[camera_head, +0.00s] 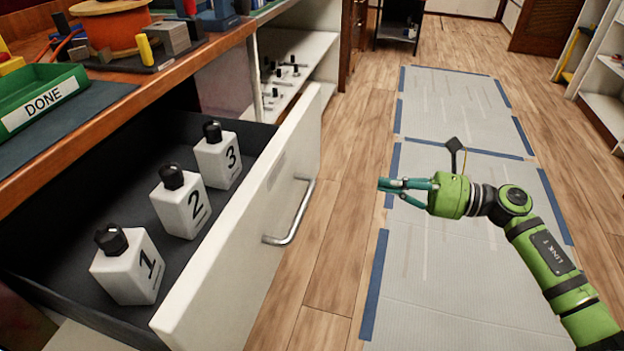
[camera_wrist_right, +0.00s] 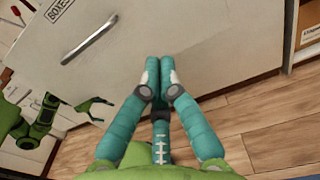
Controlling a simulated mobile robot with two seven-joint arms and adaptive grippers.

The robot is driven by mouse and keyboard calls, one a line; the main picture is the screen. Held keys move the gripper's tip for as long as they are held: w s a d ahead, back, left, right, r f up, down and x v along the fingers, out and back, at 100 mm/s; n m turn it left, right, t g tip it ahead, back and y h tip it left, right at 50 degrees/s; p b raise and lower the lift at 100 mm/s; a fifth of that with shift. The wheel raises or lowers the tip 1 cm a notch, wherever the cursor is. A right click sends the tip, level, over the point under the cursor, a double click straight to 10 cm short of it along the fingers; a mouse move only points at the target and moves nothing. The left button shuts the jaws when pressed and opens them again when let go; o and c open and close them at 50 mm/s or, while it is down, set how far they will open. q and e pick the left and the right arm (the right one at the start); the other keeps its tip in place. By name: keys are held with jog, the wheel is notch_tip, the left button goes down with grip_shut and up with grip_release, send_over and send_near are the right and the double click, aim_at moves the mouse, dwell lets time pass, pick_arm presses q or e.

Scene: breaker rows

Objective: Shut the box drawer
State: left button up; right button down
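The drawer (camera_head: 245,225) stands pulled out from the wooden bench in the head view, with a white front and a metal handle (camera_head: 290,212). Several of its surroundings show, and three white bottles with black caps, numbered 1 (camera_head: 128,268), 2 (camera_head: 181,203) and 3 (camera_head: 218,157), stand inside. The wrist view shows a pale front (camera_wrist_right: 190,40) with a handle (camera_wrist_right: 90,40) and a partly cut-off label reading "BOXES". My right gripper (camera_head: 383,185) is right of the drawer front, apart from it, fingertips together and empty. My left gripper (camera_wrist_right: 100,110) shows only in the wrist view, fingers spread.
A green "DONE" tray (camera_head: 40,100) and an orange spool (camera_head: 108,25) sit on the bench top. Grey floor mats (camera_head: 450,250) edged with blue tape lie right of the drawer; the floor there is mostly clear.

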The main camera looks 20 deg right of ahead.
aim_at(307, 169)
jog(key=x, duration=1.3)
jog(key=shift+w+a+p, duration=0.2)
jog(key=shift+p, duration=0.15)
pick_arm(q)
jog(key=shift+x, duration=0.75)
